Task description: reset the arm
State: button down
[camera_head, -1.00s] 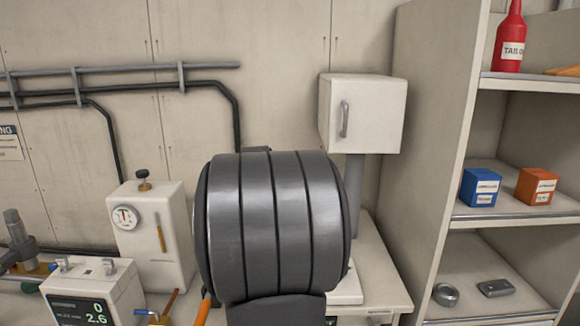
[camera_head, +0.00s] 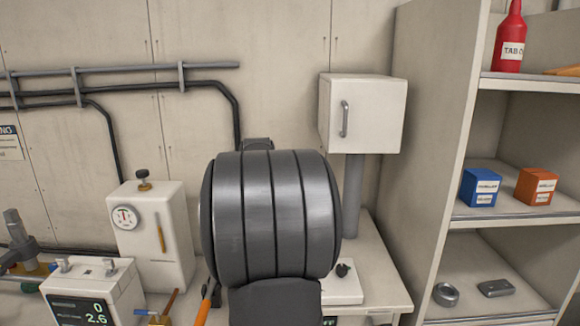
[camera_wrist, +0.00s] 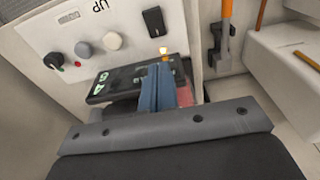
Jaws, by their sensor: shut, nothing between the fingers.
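My arm (camera_head: 272,215) stands in the middle of the head view as a dark grey, ribbed, rounded link and hides part of the bench behind it. My gripper is hidden in the head view. In the wrist view my gripper (camera_wrist: 160,82) shows beyond the dark wrist plate, with its blue fingers close together and nothing between them. It points towards a black display unit (camera_wrist: 112,82) with green digits, below a pale panel (camera_wrist: 85,30) with knobs and a black switch. I cannot tell how far the fingertips are from the display.
A white cabinet (camera_head: 366,113) on a grey post stands right of my arm. Shelves (camera_head: 510,217) at the right hold a red bottle (camera_head: 511,40), a blue box (camera_head: 481,187) and an orange box (camera_head: 536,186). A gauge box (camera_head: 152,230) and a digital meter (camera_head: 92,290) stand left.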

jog(key=f, duration=0.3)
jog(key=shift+s+f, duration=0.3)
jog(key=shift+f, duration=0.05)
notch_tip(320, 180, up, 9)
jog(key=s, duration=0.2)
jog(key=s+d+f+m+g, duration=0.2)
jog(key=s+d+f+m, duration=0.3)
jog(key=s+d, duration=0.85)
jog(key=s+f+t, duration=0.2)
jog(key=s+f, duration=0.4)
jog(key=s, duration=0.3)
jog(key=s+f+t+h, duration=0.1)
jog(key=s+f, duration=0.4)
jog(key=s, duration=0.5)
jog(key=shift+s+d+f+m+t, duration=0.2)
jog(key=shift+d+f+m+t, duration=0.15)
jog(key=shift+m+t, duration=0.05)
